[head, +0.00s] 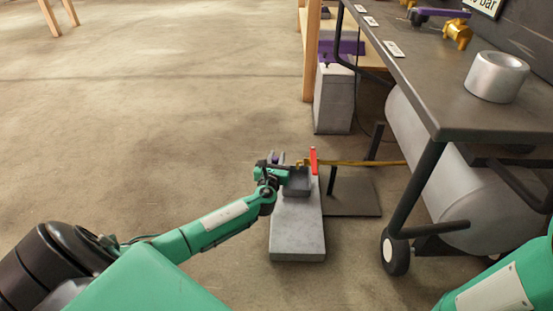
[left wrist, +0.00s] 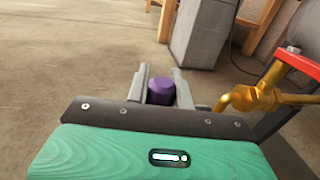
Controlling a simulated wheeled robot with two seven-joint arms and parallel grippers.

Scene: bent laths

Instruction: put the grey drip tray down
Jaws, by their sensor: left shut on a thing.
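The grey drip tray (head: 298,183) shows in the head view as a small dark grey box over the far end of a pale concrete slab, just below a brass tap (head: 303,162). My left gripper (head: 276,158) is at its far left side, shut on a purple grip. The left wrist view shows the purple grip (left wrist: 161,91) between the two grey fingers. The tray's body is hidden there, and the join to the grip cannot be made out. I cannot tell whether the tray touches the slab (head: 298,235). My right gripper is out of view.
The tap has a red lever (head: 313,160) and a brass pipe running right to a grey tank (head: 455,190) under a dark workbench (head: 440,85). A concrete block (head: 334,100) stands behind. A wheel (head: 395,253) is at the right.

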